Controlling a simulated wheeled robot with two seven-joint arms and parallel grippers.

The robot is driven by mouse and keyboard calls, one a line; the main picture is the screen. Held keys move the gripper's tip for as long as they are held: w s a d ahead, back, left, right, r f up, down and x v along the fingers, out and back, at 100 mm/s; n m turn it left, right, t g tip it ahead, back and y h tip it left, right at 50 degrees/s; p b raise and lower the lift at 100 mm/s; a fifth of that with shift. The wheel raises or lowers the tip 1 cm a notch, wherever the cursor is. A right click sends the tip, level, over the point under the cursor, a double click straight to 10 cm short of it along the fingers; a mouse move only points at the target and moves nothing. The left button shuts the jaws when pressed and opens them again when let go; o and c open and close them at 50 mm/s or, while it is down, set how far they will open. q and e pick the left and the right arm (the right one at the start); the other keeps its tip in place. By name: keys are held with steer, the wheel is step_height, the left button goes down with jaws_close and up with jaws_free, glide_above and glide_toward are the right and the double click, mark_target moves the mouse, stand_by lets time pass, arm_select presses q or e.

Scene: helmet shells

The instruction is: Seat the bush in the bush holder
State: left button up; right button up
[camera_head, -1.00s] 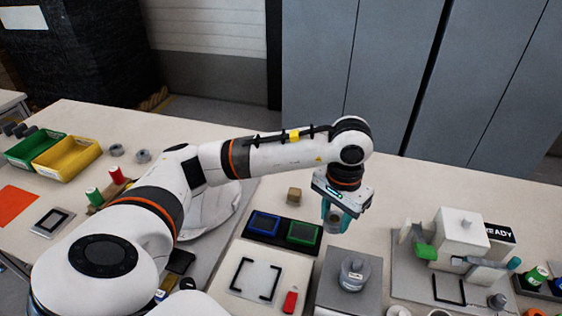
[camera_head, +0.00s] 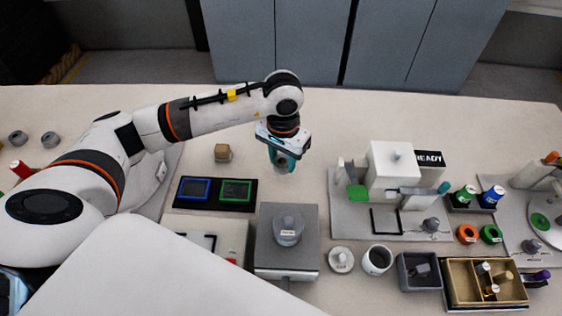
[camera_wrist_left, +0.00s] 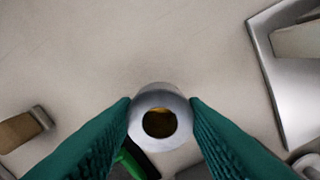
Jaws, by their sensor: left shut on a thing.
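The bush (camera_wrist_left: 158,96) is a grey ring with a round hole, gripped between the green fingers of my left gripper (camera_wrist_left: 160,112) in the left wrist view. In the head view my left gripper (camera_head: 284,163) points down and holds the bush above the table, behind a grey block (camera_head: 262,262) with a labelled round grey part (camera_head: 289,229) on top. I cannot tell for sure which fixture is the bush holder. My right gripper is not in view.
Blue and green framed trays (camera_head: 237,191) lie left of the grey block. A small brown block (camera_head: 222,153) stands behind them. A white machine (camera_head: 393,172) with a READY sign stands to the right. A cup (camera_head: 378,261) and a wooden parts box (camera_head: 460,298) are at front right.

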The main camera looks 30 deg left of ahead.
mark_target(283, 168)
arm_select(q)
steer(key=shift+f, duration=1.85)
steer(key=o, duration=0.9)
steer(key=shift+c, duration=0.2)
